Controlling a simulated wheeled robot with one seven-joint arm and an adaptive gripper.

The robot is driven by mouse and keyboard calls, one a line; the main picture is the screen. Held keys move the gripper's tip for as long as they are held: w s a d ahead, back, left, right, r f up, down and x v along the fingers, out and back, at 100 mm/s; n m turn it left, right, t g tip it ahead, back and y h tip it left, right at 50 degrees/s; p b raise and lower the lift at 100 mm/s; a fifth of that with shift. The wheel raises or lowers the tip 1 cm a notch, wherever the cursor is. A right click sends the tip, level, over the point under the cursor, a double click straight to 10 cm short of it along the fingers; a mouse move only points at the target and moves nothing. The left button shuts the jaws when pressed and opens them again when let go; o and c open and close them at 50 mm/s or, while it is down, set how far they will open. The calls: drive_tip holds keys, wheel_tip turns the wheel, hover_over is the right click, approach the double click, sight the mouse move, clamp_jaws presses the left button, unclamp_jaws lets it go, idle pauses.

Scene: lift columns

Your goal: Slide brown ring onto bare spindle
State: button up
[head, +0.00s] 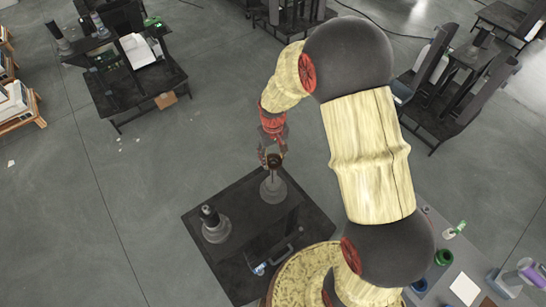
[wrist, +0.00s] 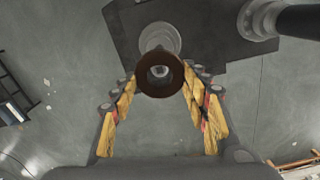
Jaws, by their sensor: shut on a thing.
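The brown ring (wrist: 160,91) is held between the two yellow-padded fingers of my gripper (wrist: 158,84) in the wrist view. In the head view my gripper (head: 271,156) and the small dark ring (head: 275,161) are above the bare spindle (head: 272,187), a thin rod on a round grey base. In the wrist view the spindle's base (wrist: 160,37) shows just beyond the ring, and a pale round tip shows inside the ring's hole. I cannot tell whether the tip is inside the ring or just below it.
A second spindle (head: 213,226) with a thick black column stands to the left on the same dark table (head: 240,208). It shows at the wrist view's upper right (wrist: 262,20). A dark handled box (head: 280,250) is near the table's front.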

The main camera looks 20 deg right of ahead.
sight(273, 176)
drive_tip(key=shift+f, duration=0.2)
drive_tip(key=shift+f+b, duration=4.9)
drive_tip(key=shift+f, duration=2)
drive_tip(key=o, duration=1.2)
drive_tip(key=shift+o, duration=0.4)
wheel_tip(273, 176, up, 12)
drive_tip(key=shift+r, duration=0.1)
